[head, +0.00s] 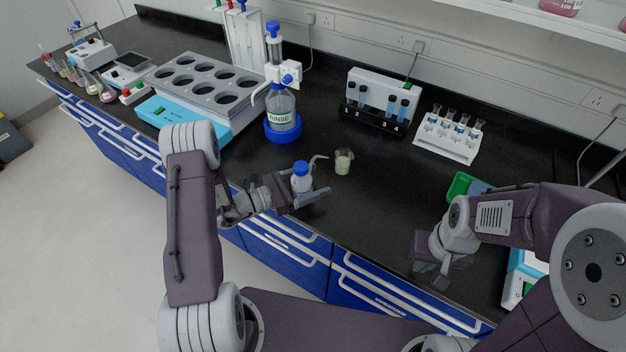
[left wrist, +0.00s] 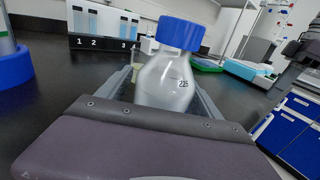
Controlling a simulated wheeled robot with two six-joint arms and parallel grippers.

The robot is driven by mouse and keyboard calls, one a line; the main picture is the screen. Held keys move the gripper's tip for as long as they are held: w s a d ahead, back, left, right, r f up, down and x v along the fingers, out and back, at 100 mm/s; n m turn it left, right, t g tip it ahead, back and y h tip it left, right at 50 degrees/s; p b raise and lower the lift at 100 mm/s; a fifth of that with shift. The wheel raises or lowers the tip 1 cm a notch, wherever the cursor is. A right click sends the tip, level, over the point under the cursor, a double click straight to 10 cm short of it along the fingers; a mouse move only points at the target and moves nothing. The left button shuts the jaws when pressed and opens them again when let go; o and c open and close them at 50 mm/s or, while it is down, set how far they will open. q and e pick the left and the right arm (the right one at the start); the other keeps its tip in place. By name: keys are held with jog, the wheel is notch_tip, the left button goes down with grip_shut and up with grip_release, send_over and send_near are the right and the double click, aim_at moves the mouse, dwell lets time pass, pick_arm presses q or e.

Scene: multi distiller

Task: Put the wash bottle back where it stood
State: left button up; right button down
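The wash bottle (head: 301,183) is a small white bottle with a blue cap and a pale bent spout pointing right, near the counter's front edge. It stands upright between the fingers of my left gripper (head: 314,194), which look closed against its sides. In the left wrist view the bottle (left wrist: 167,82) fills the middle, with a small number label on its body; its base is hidden by the gripper. My right gripper (head: 432,262) is low over the front of the counter on the right; its fingers are too dark to tell their opening.
A small beaker (head: 343,161) with pale liquid stands just behind and right of the bottle. A RINSE bottle (head: 282,112) in a blue base stands behind left. A vial rack (head: 384,98) and a white tube rack (head: 448,137) stand at the back.

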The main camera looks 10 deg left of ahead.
pick_arm(q)
jog(key=shift+r, duration=0.3)
pick_arm(e)
jog(key=shift+r, duration=0.25)
jog(key=shift+f+b, duration=0.4)
jog(key=shift+f, duration=0.25)
pick_arm(q)
jog(key=v, duration=1.2)
jog(key=shift+f, duration=0.15)
